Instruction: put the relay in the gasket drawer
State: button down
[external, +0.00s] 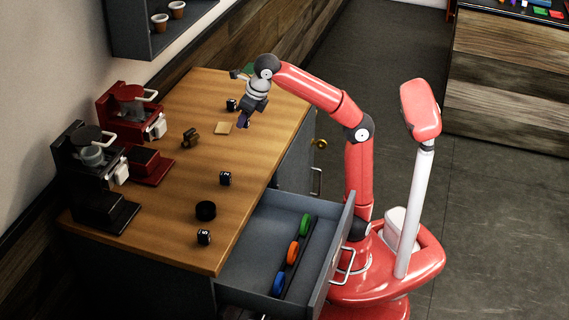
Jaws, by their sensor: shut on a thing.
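My gripper (246,112) is above the far right part of the wooden counter, pointing down. It is shut on a small dark purple block (243,122), which appears to be the relay; the fingers hide part of it. I cannot tell the exact gap between the block and the counter. The gasket drawer (248,256) is pulled open at the front of the counter, nearer the camera than my gripper. A green ring (305,225), an orange ring (293,252) and a blue ring (279,284) stand in a dark rack inside it. Its left part is bare.
On the counter (185,185) are a red brewer (130,110), a black brewer (88,170), several small dark cubes (225,178), a black round part (205,211), a brown part (190,137) and a tan square (223,128). A wall shelf (140,35) holds small cups.

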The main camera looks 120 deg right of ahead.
jog(key=w+a+f, duration=0.1)
jog(key=a+f, duration=0.1)
jog(key=a, duration=0.2)
jog(key=w+a+f+n, duration=0.1)
jog(key=w+a, duration=0.1)
jog(key=a, duration=0.2)
jog(key=w+a+f+n, duration=0.1)
jog(key=a+f, duration=0.1)
jog(key=a, duration=0.2)
jog(key=shift+w+f+t+y+b, duration=0.25)
jog(key=shift+f+t+y+b, duration=0.05)
jog(key=shift+b, duration=0.1)
jog(key=a+f+n, duration=0.2)
jog(key=a+f, duration=0.3)
jog(key=a, duration=0.7)
jog(key=b, duration=0.8)
send_over(262, 271)
jog(key=s, duration=0.1)
jog(key=shift+n+t+y, duration=0.3)
jog(key=shift+n+y, duration=0.1)
jog(key=f, duration=1.3)
jog(key=shift+s+a+f, duration=0.15)
jog(key=shift+a, duration=0.2)
notch_tip(262, 271, down, 4)
jog(key=b, duration=0.4)
jog(key=shift+f+b, duration=0.1)
jog(key=shift+b, duration=0.3)
jog(key=c, duration=1.3)
grip_release()
